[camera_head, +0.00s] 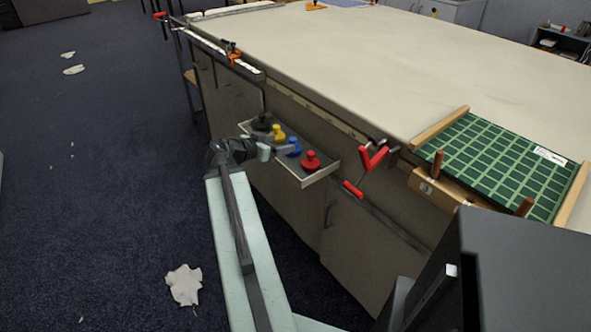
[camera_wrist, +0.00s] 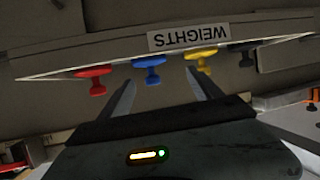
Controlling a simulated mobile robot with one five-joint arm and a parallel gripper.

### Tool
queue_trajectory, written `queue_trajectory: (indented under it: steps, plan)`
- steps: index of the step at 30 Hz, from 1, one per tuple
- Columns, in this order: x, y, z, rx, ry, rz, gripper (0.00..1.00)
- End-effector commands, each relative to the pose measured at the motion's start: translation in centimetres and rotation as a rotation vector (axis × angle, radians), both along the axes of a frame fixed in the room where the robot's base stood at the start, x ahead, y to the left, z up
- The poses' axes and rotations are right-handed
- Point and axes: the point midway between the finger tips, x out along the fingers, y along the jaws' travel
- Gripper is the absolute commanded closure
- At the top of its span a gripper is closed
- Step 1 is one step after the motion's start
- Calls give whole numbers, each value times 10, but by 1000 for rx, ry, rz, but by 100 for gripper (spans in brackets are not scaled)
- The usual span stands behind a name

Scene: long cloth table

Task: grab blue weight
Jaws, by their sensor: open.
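The blue weight (camera_head: 294,147) stands on a small shelf (camera_head: 318,177) on the side of the long table, between the yellow weight (camera_head: 277,133) and the red weight (camera_head: 310,161). In the wrist view, the blue weight (camera_wrist: 152,70) shows upside down, just beyond my fingers and nearer the left one. My gripper (camera_wrist: 160,92) is open with nothing between its fingers. In the head view, my gripper (camera_head: 266,148) is at the shelf's left edge, close to the yellow and blue weights. Whether a finger touches a weight cannot be told.
A black weight (camera_head: 262,122) stands at the shelf's far end. A "WEIGHTS" label (camera_wrist: 202,37) shows in the wrist view. A red clamp (camera_head: 371,160) hangs on the table edge right of the shelf.

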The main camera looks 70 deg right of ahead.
Motion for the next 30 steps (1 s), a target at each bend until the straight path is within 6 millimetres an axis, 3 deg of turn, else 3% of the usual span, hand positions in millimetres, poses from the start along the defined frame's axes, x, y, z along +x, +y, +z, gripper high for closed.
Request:
queue_trajectory:
  steps: [1, 3, 17, 24, 30]
  plan:
    - [-10, -6, -8, -21, -6, -16, 26]
    - [-17, -10, -5, -38, -11, -28, 26]
    - [-31, -29, -13, -44, -16, -14, 26]
    - [-42, -58, -35, -43, -17, -17, 26]
    - [-48, -72, -35, -43, -16, -14, 26]
